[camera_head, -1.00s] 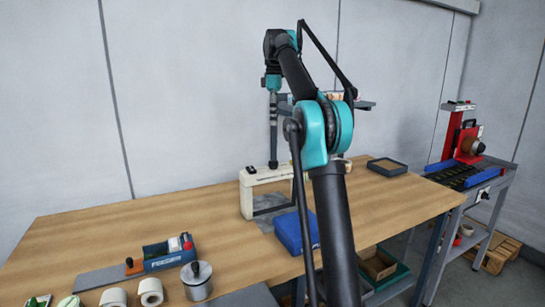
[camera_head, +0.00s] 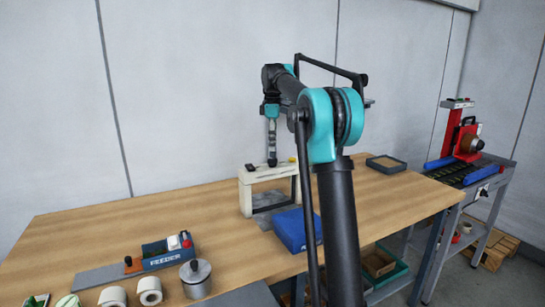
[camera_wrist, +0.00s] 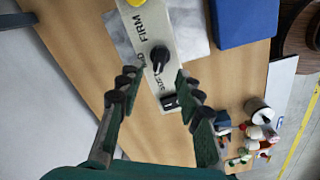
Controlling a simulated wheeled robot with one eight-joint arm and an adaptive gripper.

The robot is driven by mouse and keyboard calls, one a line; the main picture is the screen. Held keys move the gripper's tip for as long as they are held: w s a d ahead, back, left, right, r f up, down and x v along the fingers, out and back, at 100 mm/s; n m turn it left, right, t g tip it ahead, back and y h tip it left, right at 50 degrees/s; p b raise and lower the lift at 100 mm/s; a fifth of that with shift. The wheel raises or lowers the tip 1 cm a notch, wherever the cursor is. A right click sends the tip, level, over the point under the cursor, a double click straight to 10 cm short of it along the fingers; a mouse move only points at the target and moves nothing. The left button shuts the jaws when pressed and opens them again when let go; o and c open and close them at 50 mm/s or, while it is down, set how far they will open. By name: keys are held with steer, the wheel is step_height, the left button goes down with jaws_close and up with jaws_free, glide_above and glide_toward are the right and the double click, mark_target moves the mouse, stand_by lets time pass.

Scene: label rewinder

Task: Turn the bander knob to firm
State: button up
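The white bander (camera_head: 246,190) is an arch-shaped frame on the wooden bench. In the wrist view its panel (camera_wrist: 178,18) carries a black knob (camera_wrist: 160,55), with the word FIRM above it and SOFT below it. The knob's white pointer mark is small, and I cannot tell its setting exactly. My gripper (camera_wrist: 156,77) is open, its two dark fingers apart on either side of the panel. The knob shows just beyond and between the fingertips, with no clear contact. In the head view my gripper (camera_head: 271,163) hangs pointing down at the bander's top.
A yellow button (camera_wrist: 136,3) and a black switch (camera_wrist: 169,101) sit on the panel near the knob. A blue box (camera_head: 290,231) lies in front of the bander. A feeder (camera_head: 165,254), rolls and a metal pot (camera_head: 195,280) stand front left. The bench's back left is clear.

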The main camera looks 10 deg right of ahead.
mark_target(272, 162)
steer(key=shift+f, duration=2.8)
steer(key=shift+c, duration=0.3)
jaws_close()
